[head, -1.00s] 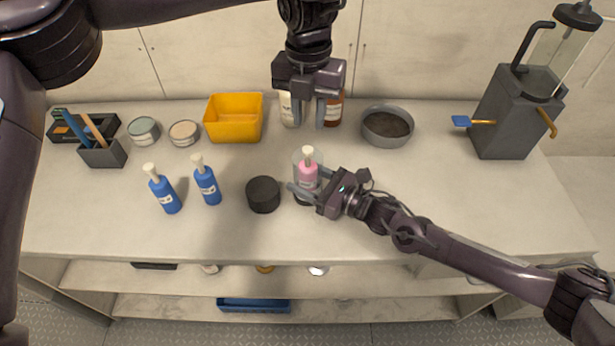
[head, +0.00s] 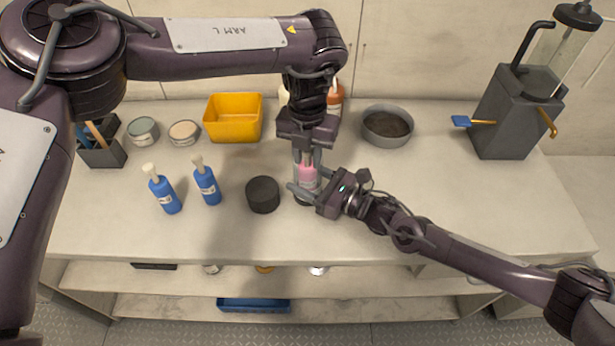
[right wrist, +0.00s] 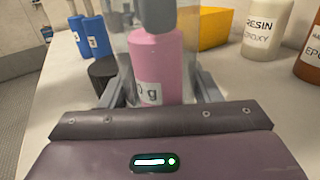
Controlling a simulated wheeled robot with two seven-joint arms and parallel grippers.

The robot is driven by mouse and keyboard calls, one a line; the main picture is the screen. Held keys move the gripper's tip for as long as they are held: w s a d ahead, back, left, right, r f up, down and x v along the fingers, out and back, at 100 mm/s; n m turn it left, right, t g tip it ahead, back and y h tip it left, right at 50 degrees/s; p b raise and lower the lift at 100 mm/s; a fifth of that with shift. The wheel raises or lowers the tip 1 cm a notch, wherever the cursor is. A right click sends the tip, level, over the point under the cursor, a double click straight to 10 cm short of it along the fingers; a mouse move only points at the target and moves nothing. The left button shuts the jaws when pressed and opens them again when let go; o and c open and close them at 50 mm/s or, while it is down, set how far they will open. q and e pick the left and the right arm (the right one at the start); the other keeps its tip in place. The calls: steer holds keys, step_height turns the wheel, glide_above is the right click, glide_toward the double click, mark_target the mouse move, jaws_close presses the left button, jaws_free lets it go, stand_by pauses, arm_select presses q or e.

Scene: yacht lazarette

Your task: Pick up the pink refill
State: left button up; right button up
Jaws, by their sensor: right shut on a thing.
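The pink refill (head: 308,176) is a pink bottle standing upright inside a clear-walled holder (right wrist: 190,70) on the counter. In the right wrist view, the pink refill (right wrist: 160,72) shows part of a white label. My right gripper (head: 303,192) is shut on the clear holder, with its fingers (right wrist: 160,92) on either side of it. My left gripper (head: 308,160) points down from above, right over the refill's top, with its fingers apart. A dark finger of it hides the pale cap in the right wrist view. Whether it touches the refill is unclear.
A black round tub (head: 263,195) stands just left of the holder. Two blue bottles (head: 207,186) (head: 164,193) stand further left. Behind are a yellow bin (head: 234,118), resin bottles (right wrist: 266,28) and a grey bowl (head: 387,126). The counter right of the right arm is clear.

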arm_select(q)
jaws_close()
stand_by(0.3)
step_height(320, 180, up, 18)
stand_by(0.4)
arm_select(e)
steer(key=o, duration=1.2)
steer(key=shift+o, duration=0.2)
